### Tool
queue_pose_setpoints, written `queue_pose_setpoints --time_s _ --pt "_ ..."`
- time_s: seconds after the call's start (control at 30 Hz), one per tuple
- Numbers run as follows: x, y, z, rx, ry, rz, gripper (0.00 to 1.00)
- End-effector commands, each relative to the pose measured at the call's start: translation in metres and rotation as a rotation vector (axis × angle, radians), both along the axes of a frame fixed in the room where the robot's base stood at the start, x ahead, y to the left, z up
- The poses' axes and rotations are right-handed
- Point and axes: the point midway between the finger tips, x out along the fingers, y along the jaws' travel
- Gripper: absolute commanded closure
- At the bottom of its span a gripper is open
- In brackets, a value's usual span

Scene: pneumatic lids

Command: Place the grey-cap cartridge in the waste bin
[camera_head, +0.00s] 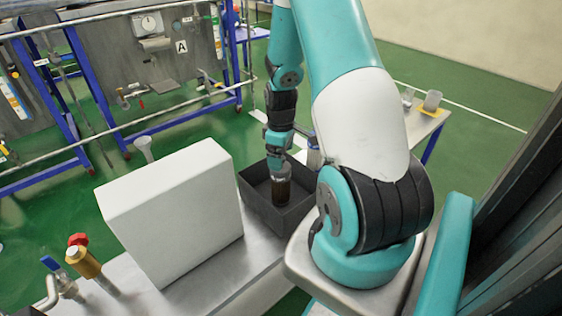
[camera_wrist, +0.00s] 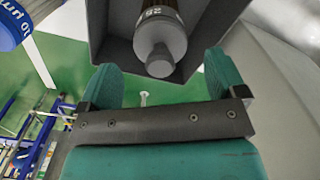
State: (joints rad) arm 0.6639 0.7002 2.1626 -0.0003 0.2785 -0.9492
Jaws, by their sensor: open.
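The grey-cap cartridge (camera_head: 281,190) stands in the dark grey waste bin (camera_head: 252,207), its brown body below my gripper (camera_head: 280,164). In the wrist view its grey cap (camera_wrist: 159,58) points toward the camera, and the dark body with a "25" label (camera_wrist: 160,14) extends beyond it. My gripper (camera_wrist: 162,66) is open, with one teal finger on each side of the cap and a visible gap to both. The waste bin's wall (camera_wrist: 108,45) surrounds the cartridge in the wrist view. The cartridge's lower end is partly hidden by the bin's near wall in the head view.
A large white block (camera_head: 170,215) stands left of the bin on the metal bench. A blue-and-white cylinder (camera_head: 313,152) stands just behind the bin; a blue-marked "10 um" cylinder (camera_wrist: 10,28) is at the wrist view's upper left. Valves (camera_head: 85,262) are at the front left.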

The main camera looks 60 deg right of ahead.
Motion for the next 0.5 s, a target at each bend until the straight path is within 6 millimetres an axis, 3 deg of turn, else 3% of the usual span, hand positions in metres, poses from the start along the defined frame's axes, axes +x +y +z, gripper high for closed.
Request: queue_pose_setpoints --time_s 0.03,0.2,0.5 --pt "0.001 -0.001 0.016 -0.003 -0.004 0.000 0.10" --pt "0.001 -0.001 0.051 -0.003 -0.004 0.000 0.10" --pt "0.000 0.000 0.079 0.000 0.000 0.000 0.10"
